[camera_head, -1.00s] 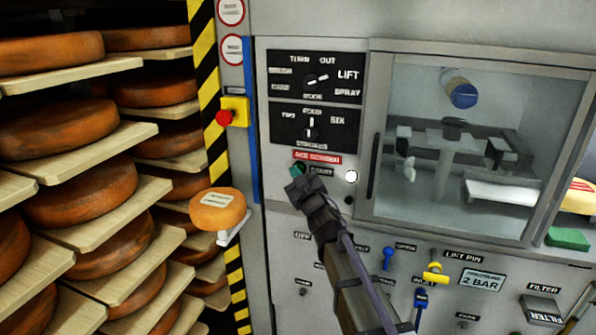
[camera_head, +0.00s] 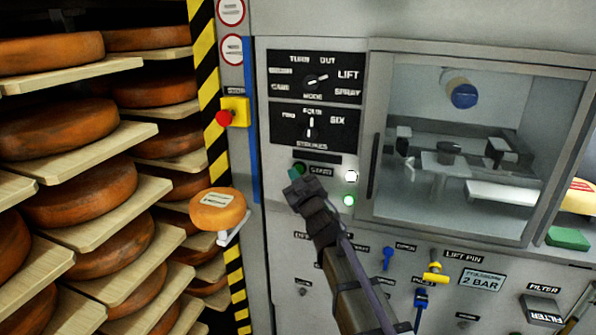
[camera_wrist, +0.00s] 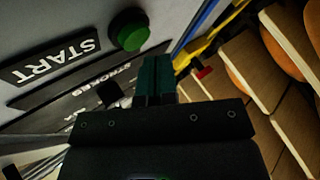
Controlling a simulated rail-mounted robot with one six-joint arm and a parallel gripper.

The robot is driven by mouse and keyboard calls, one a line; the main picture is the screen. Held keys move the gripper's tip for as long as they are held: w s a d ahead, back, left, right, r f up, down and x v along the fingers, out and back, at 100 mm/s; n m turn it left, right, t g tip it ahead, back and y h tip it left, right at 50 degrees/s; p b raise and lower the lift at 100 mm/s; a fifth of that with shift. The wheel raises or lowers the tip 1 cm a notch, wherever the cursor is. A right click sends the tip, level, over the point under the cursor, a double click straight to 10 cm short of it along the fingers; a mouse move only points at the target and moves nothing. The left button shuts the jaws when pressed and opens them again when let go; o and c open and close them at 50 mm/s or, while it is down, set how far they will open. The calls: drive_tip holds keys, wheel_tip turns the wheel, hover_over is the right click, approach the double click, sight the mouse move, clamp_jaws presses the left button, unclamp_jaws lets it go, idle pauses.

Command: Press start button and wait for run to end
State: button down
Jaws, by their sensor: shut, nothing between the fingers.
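The green start button (camera_wrist: 130,30) shows in the wrist view beside the START label (camera_wrist: 48,61). In the head view the button (camera_head: 299,167) shows as a small dark green spot just above my fingertips. My gripper (camera_head: 295,174) is shut and empty, its green fingertips close to the panel. In the wrist view the shut gripper (camera_wrist: 156,78) points just beside the button, with a visible gap between them. A green lamp (camera_head: 348,200) is lit below a white lamp (camera_head: 351,176). The label strip above the button is dark.
A mode dial (camera_head: 312,80) and strokes dial (camera_head: 311,130) sit above. A red emergency button (camera_head: 224,118) on yellow is at left. A glazed chamber (camera_head: 470,150) stands right. Cheese racks (camera_head: 90,190) fill the left. A cheese wheel (camera_head: 217,209) sits on a small holder.

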drive_tip(key=s, duration=0.1)
drive_tip(key=s+a, duration=0.1)
drive_tip(key=s, duration=0.2)
drive_tip(key=shift+s+a, duration=0.25)
drive_tip(key=shift+s, duration=0.1)
idle(0.5)
drive_tip(key=s+d+f+m+g+h+p, duration=0.1)
drive_tip(key=s+d+f+m+g+h, duration=0.25)
drive_tip(key=d+f+g+h, duration=0.35)
drive_tip(key=s+d+f+m+g+h+p, duration=0.1)
drive_tip(key=s+d+f+m+g+h, duration=0.25)
drive_tip(key=f, duration=0.45)
drive_tip(key=s+d+m+g+p, duration=0.1)
drive_tip(key=s+d+g, duration=0.3)
drive_tip(key=s, duration=0.4)
drive_tip(key=s+d+f+m+g+y+p, duration=0.1)
drive_tip(key=s+d+m+g+p, duration=0.1)
drive_tip(key=s+d, duration=0.4)
drive_tip(key=s+g+p, duration=0.1)
drive_tip(key=s+g, duration=0.1)
drive_tip(key=s, duration=0.1)
drive_tip(key=shift+s+d+m+g, duration=0.15)
drive_tip(key=shift+d+m+g, duration=0.1)
drive_tip(key=shift+m+g, duration=0.1)
